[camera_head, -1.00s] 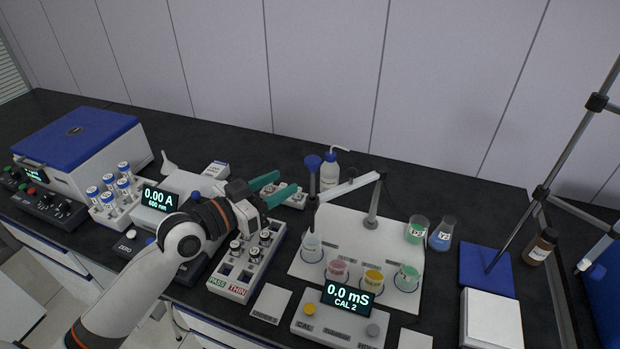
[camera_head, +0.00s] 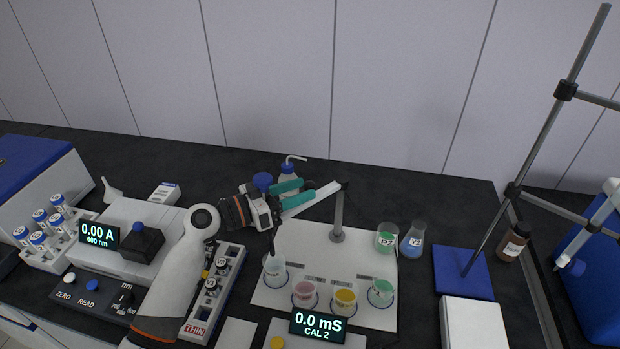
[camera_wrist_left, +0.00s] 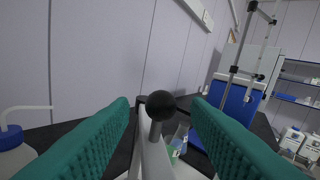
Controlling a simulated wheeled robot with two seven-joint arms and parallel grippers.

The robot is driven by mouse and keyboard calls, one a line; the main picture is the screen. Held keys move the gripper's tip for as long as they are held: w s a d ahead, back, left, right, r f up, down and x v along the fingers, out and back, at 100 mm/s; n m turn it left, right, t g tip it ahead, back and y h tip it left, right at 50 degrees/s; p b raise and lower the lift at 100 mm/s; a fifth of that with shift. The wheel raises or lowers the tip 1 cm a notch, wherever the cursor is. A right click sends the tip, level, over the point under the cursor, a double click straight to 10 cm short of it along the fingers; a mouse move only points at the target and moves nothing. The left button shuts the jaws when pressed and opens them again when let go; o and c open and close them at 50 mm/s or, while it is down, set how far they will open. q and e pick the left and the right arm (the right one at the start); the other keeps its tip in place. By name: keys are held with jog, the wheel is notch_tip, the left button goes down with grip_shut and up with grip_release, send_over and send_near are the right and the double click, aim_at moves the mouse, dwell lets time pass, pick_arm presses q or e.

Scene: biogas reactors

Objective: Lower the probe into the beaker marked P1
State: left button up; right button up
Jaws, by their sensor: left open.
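My left gripper (camera_head: 313,192) is open above the swing arm. In the left wrist view a black ball knob (camera_wrist_left: 161,104) on a grey stem shows between the open fingers. My right gripper is out of view.
A meter reading 0.0 mS (camera_head: 317,326) stands in front of the beakers. Behind are a wash bottle (camera_head: 289,175), a green-filled beaker (camera_head: 387,239) and a blue flask (camera_head: 413,241). A blue-based stand (camera_head: 462,272) is at right; a vial rack (camera_head: 204,310) is at left.

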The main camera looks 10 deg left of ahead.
aim_at(309, 187)
pick_arm(q)
jog(key=shift+p+x, duration=0.4)
jog(key=shift+x, duration=1.2)
jog(key=shift+s, duration=0.1)
grip_shut()
